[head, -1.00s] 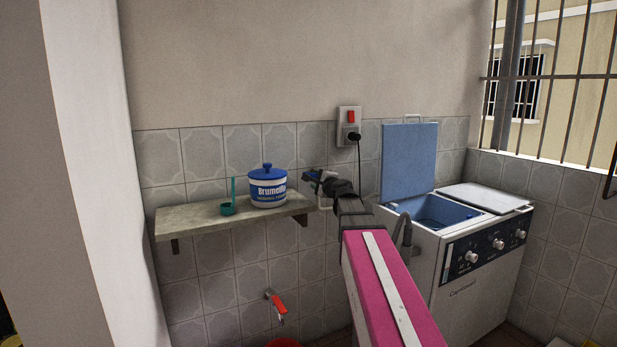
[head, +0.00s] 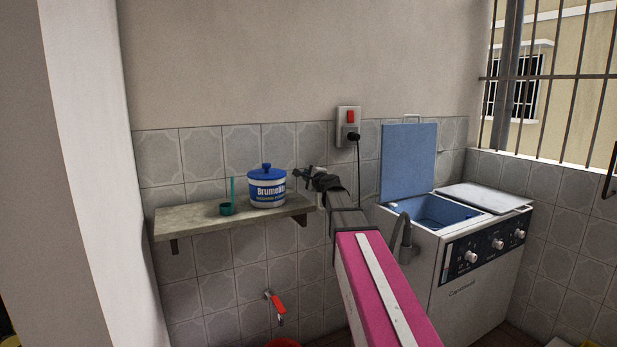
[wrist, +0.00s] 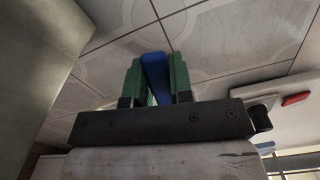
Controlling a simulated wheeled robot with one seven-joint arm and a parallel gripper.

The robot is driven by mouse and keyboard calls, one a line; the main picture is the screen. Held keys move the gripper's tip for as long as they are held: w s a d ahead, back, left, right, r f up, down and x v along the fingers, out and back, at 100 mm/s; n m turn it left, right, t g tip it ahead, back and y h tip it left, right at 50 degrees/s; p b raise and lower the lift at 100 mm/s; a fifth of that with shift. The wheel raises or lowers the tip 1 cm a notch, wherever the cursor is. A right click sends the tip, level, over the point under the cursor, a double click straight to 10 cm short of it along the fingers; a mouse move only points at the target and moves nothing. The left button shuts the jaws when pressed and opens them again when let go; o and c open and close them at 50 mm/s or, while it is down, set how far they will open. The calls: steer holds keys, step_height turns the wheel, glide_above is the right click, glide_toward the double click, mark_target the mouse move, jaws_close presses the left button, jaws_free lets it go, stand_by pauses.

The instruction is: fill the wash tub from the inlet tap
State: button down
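The washing machine (head: 470,290) stands at the right with its blue lid (head: 409,160) upright and its blue wash tub (head: 440,212) open. I see no water in it from here. My gripper (head: 303,176) is at the wall just above the right end of the shelf. In the wrist view my green fingers (wrist: 156,80) stand close on both sides of a blue lever (wrist: 156,75), apparently shut on it. The lever looks like the inlet tap's handle. The tap's body is hidden behind my gripper. A grey curved hose or spout (head: 404,228) shows at the machine's left edge.
The shelf (head: 190,222) holds a white and blue tub of detergent (head: 267,192) and a green scoop (head: 227,208), near my gripper. A red-handled tap (head: 277,304) is below. A socket with a red switch (head: 350,117) and a plugged cord is above.

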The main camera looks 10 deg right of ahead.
steer(key=shift+r, duration=0.1)
steer(key=r+m, duration=0.1)
steer(key=m, duration=0.2)
steer(key=shift+w+d+r+m, duration=0.15)
steer(key=shift+d+r+m, duration=0.15)
steer(key=shift+d+r, duration=0.05)
steer(key=m, duration=0.1)
steer(key=d+r+m, duration=0.1)
steer(key=m, duration=0.1)
steer(key=r+m, duration=0.1)
steer(key=shift+w+d+m, duration=0.3)
steer(key=shift+d, duration=0.05)
steer(key=m, duration=0.1)
steer(key=d+m, duration=0.1)
steer(key=m, duration=0.1)
steer(key=shift+w+d+r+m, duration=0.25)
steer(key=shift+d+r+m, duration=0.05)
steer(key=shift+d+r, duration=0.1)
steer(key=shift+w+d+r+m, duration=0.15)
steer(key=shift+d+m, duration=0.3)
steer(key=shift+m, duration=0.45)
steer(key=shift+w+d+m, duration=0.15)
steer(key=shift+d+m, duration=0.3)
steer(key=shift+m, duration=0.45)
steer(key=c, duration=1)
jaws_free()
steer(key=shift+s+d, duration=0.1)
steer(key=shift+s, duration=0.05)
